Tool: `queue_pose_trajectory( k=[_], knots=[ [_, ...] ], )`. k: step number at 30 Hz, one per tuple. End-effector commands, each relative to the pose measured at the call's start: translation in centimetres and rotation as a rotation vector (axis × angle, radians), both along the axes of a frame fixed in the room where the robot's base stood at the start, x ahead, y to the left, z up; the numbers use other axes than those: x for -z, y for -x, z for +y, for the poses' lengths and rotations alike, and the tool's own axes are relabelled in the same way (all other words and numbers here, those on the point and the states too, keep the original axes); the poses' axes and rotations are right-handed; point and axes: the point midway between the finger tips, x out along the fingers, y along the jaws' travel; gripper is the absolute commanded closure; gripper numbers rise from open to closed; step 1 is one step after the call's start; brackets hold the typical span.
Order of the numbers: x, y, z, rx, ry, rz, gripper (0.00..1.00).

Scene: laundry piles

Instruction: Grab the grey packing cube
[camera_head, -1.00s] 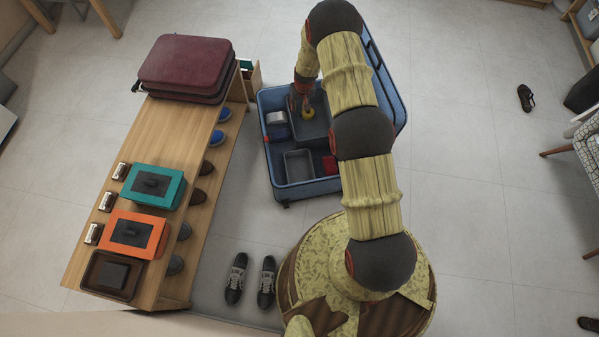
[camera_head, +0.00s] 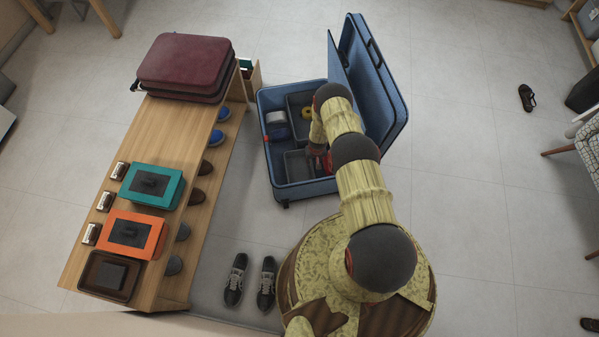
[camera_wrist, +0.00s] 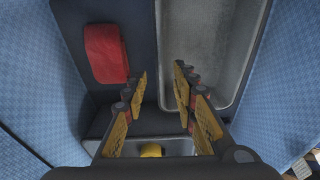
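A grey open-topped box, seemingly the packing cube (camera_head: 297,163), lies in the near part of the open blue suitcase (camera_head: 277,180). In the wrist view this grey box (camera_wrist: 208,42) fills the upper right, empty where its inside shows. My gripper (camera_wrist: 160,82) is open, with nothing held. Its left finger appears outside the box's left wall and its right finger over the inside, with the rim between them in the picture. I cannot tell how far the tips are above the rim. In the head view my arm partly hides the box's right side.
A red item (camera_wrist: 105,53) lies beside the box. A second dark grey box (camera_head: 297,102) with a yellow object (camera_head: 307,113) sits behind it; a blue-grey item (camera_head: 277,124) is at the left. The suitcase lid (camera_head: 372,85) stands open close to my arm. A wooden bench (camera_head: 160,130) stands left.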

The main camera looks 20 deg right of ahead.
Motion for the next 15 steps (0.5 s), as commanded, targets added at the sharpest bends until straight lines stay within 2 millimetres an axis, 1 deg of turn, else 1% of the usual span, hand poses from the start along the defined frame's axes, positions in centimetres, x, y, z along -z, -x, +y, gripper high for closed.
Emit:
queue_pose_trajectory(
  k=[1, 9, 15],
  knots=[
    [0.9, 0.0, 0.0, -0.001, 0.000, 0.001, 0.72],
    [2.9, -0.2, 0.0, 0.000, 0.000, 0.002, 0.72],
    [5.6, -0.2, 0.1, -0.001, -0.001, 0.003, 0.72]
  ],
)
